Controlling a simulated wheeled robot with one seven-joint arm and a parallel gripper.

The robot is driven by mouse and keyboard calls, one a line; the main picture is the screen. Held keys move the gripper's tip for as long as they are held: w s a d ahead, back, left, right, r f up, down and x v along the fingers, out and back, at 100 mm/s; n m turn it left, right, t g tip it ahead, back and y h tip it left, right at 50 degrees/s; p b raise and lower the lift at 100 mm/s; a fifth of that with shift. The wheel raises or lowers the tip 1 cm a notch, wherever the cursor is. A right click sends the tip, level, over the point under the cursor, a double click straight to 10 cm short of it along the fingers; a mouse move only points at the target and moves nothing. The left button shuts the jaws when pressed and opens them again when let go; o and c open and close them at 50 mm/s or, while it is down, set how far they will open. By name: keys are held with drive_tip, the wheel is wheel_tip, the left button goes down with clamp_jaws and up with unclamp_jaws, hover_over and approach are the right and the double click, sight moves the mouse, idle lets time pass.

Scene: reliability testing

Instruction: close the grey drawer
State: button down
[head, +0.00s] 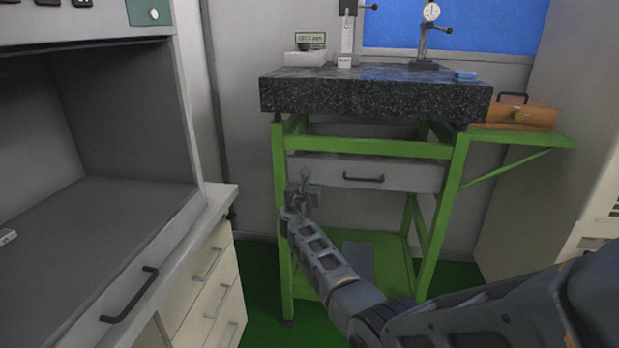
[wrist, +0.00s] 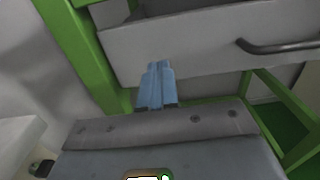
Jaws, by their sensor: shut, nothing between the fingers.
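The grey drawer (head: 410,178) sits in the green frame under the black granite slab, with a dark bar handle (head: 363,178) on its front. In the wrist view the drawer front (wrist: 200,45) crosses the top, with a dark space behind its upper edge, so it appears partly open. Its handle (wrist: 275,47) is to the right. My gripper (head: 303,182) is at the left end of the drawer front, away from the handle. In the wrist view its blue fingers (wrist: 157,68) are together and empty, overlapping the lower part of the front. I cannot tell whether they touch it.
The granite slab (head: 375,94) carries gauges and stands. The green frame (head: 282,215) has a leg close to my gripper. A wooden box (head: 520,113) is on the right side shelf. A cream drawer cabinet (head: 205,283) stands at left. Space in front of the drawer is mostly clear.

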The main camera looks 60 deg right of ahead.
drive_tip(key=p+v, duration=0.1)
drive_tip(key=v, duration=0.9)
drive_tip(key=shift+a+f, duration=0.1)
drive_tip(key=shift+a, duration=0.05)
